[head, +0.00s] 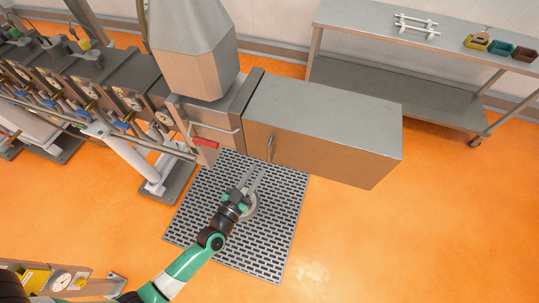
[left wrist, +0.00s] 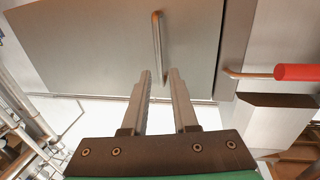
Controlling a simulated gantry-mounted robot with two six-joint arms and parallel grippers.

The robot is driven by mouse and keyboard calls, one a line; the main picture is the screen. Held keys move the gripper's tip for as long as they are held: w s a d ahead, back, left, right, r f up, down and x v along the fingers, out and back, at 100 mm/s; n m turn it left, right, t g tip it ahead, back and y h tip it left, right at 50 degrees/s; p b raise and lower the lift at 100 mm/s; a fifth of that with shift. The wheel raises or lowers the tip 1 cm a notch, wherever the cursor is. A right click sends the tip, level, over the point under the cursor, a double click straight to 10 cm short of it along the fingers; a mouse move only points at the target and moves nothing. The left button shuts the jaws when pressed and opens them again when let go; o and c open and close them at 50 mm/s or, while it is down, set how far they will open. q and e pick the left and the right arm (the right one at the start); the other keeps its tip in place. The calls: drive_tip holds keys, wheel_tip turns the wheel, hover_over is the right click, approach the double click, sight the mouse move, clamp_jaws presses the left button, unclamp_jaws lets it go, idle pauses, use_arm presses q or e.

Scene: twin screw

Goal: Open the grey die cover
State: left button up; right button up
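The grey die cover (head: 320,125) is a large box-shaped metal housing beside the machine in the head view, and it looks closed. Its upright bar handle (head: 270,148) is on the front face near the left end. In the left wrist view the cover (left wrist: 90,45) fills the upper left and the handle (left wrist: 157,45) hangs ahead of the fingers. My left gripper (head: 257,172) is open and empty, just below and in front of the handle. In the wrist view the handle's lower end lines up with the gap between the fingertips (left wrist: 160,75). My right gripper is not in view.
A red-gripped bar (head: 205,142) sits left of the cover, and also shows in the wrist view (left wrist: 297,72). A dark slotted mat (head: 275,215) lies below. A steel cart (head: 400,75) stands behind right. The orange floor (head: 400,240) at right is clear.

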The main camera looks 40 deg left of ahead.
sight(268, 156)
use_arm(q)
drive_tip(key=b+x, duration=0.1)
drive_tip(key=x, duration=0.7)
drive_tip(key=shift+w+b, duration=0.25)
drive_tip(key=shift+b, duration=0.05)
clamp_jaws()
idle(0.8)
